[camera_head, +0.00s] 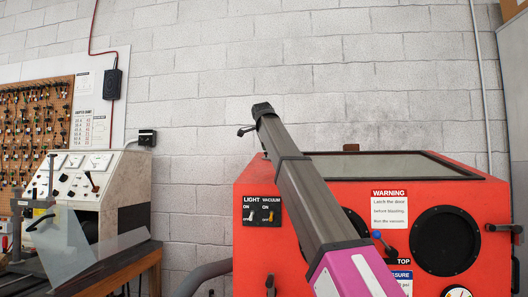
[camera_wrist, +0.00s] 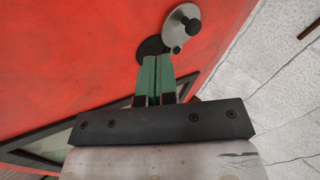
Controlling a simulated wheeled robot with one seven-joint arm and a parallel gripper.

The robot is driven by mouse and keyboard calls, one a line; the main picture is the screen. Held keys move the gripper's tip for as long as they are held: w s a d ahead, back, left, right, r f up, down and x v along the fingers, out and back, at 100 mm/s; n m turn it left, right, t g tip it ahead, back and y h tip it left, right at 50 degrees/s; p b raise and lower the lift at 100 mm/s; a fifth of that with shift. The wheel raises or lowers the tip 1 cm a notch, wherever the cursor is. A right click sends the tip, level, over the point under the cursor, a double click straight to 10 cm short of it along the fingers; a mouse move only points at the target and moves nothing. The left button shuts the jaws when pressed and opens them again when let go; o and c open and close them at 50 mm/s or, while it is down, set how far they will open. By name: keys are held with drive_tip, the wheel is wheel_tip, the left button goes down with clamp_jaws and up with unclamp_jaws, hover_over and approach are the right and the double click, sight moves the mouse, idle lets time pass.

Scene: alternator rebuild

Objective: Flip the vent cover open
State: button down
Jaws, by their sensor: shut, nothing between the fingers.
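The vent cover (camera_wrist: 178,24), a grey round disc with a black knob, shows in the wrist view on the red cabinet face. It sits up and right of a dark round vent opening (camera_wrist: 150,46), with a small dark pivot at its lower edge. The cover lies beside the opening, which is mostly uncovered. My gripper (camera_wrist: 157,58) has its green fingers together and empty. The fingertips are in front of the opening's lower part, below and left of the cover; whether they touch anything I cannot tell. In the head view I cannot make out the vent or the fingers.
The red blasting cabinet (camera_head: 400,170) has a framed window (camera_head: 380,165), round ports and switches. My arm crosses its front. A white block wall (camera_head: 350,60) stands behind. A test bench (camera_head: 120,190) and a tool pegboard (camera_head: 38,115) are at the left.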

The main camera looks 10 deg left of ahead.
drive_tip(key=v, duration=0.7)
drive_tip(key=shift+a, duration=0.25)
